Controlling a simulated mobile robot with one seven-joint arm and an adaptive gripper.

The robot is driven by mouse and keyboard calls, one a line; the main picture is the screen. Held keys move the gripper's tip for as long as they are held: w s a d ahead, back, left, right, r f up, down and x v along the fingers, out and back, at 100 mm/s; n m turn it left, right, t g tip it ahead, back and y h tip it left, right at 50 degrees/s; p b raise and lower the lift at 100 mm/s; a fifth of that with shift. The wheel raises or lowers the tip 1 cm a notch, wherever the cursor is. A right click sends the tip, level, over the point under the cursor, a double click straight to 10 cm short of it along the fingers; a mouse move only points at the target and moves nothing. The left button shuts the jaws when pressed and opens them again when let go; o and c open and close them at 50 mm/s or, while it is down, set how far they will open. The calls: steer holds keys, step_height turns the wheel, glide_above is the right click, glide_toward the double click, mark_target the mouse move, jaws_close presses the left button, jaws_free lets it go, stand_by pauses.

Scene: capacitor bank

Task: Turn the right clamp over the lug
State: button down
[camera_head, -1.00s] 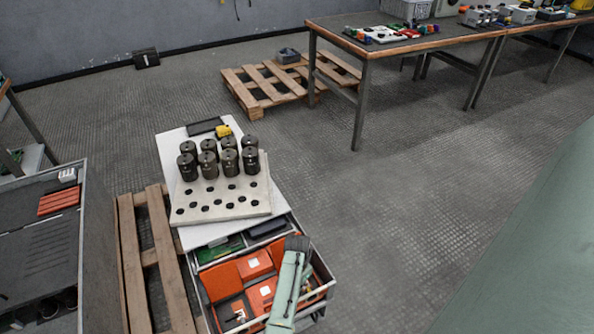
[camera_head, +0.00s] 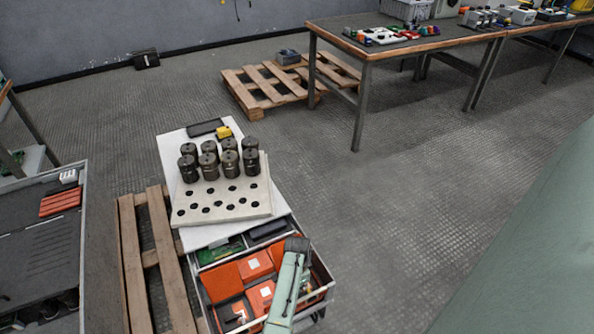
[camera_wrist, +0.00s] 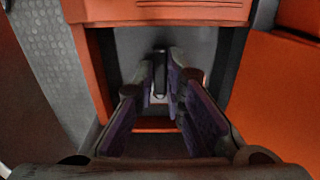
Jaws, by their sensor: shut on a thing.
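My gripper (camera_wrist: 161,84) shows in the wrist view with its purple-padded fingers reaching into a recess between orange blocks. Its fingertips are closed on a small dark upright piece, which I take to be the right clamp (camera_wrist: 160,68). A pale grey surface (camera_wrist: 134,46) lies behind and around this piece. I cannot make out the lug apart from the clamp, nor how far the clamp is turned. In the head view my own arm covers the gripper and the clamp. The orange blocks (camera_head: 227,283) sit in an open grey-walled box there.
Orange walls (camera_wrist: 88,75) stand close on both sides of the fingers. Behind the box, a pale perforated board (camera_head: 230,212) carries several dark cylinders (camera_head: 210,168). A wooden pallet (camera_head: 132,262) lies at left. The floor to the right is clear.

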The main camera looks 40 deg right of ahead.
steer(key=shift+d, duration=0.1)
steer(key=c, duration=1.9)
jaws_free()
steer(key=shift+c, duration=0.2)
step_height(320, 180, up, 12)
